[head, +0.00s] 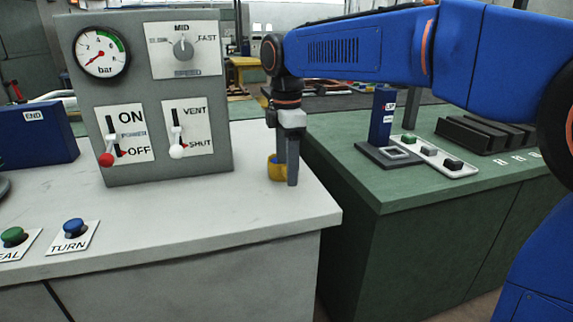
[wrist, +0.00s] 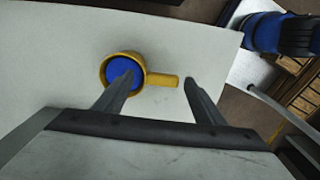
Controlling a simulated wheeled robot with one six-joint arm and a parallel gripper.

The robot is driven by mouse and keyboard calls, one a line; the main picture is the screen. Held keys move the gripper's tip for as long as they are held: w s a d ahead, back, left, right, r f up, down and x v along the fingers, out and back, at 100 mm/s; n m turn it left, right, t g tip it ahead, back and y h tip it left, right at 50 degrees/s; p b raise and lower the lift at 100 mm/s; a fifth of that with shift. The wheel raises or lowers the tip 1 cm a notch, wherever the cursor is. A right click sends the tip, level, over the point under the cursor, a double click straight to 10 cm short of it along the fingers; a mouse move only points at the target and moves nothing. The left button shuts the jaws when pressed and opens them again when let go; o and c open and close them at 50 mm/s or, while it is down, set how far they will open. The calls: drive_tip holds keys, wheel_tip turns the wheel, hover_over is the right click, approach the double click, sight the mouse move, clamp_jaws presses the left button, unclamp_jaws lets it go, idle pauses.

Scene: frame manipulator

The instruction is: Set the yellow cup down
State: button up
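The yellow cup (wrist: 107,64) has a blue inside and a straight handle that points right in the wrist view. In the head view the cup (head: 273,169) appears upright on the pale counter, near its right end, partly hidden by a finger. My gripper (wrist: 157,83) points down with its fingers wide apart. In the wrist view the left fingertip overlaps the blue inside and the right fingertip is just past the handle's end. I cannot tell whether either finger touches the cup. In the head view my gripper (head: 287,172) is right at the cup.
A grey control panel (head: 150,85) with a gauge, knob and levers stands left of the cup. Green and blue buttons (head: 75,226) are at the front left. A green bench (head: 400,187) with a tray (head: 433,152) is to the right. The counter in front of the cup is clear.

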drive_tip(key=shift+r, duration=0.1)
wheel_tip(320, 180, up, 12)
drive_tip(key=s+d+f+m+t, duration=0.1)
drive_tip(key=s+d+f+m, duration=0.1)
drive_tip(key=d, duration=0.3)
drive_tip(key=s+d+f+m, duration=0.1)
drive_tip(key=s+d+m, duration=0.1)
drive_tip(key=d+m, duration=0.15)
drive_tip(key=s+d+f+m+t, duration=0.2)
drive_tip(key=s+d+f+m, duration=0.6)
drive_tip(key=s+d+f, duration=0.2)
drive_tip(key=s+d+f+m+t, duration=0.1)
drive_tip(key=s+d+f+m, duration=0.6)
drive_tip(key=s+d+f, duration=0.3)
wheel_tip(320, 180, down, 4)
drive_tip(key=shift+s+f+m+t, duration=0.25)
drive_tip(key=shift+s+m+t, duration=0.1)
drive_tip(key=shift+t, duration=0.05)
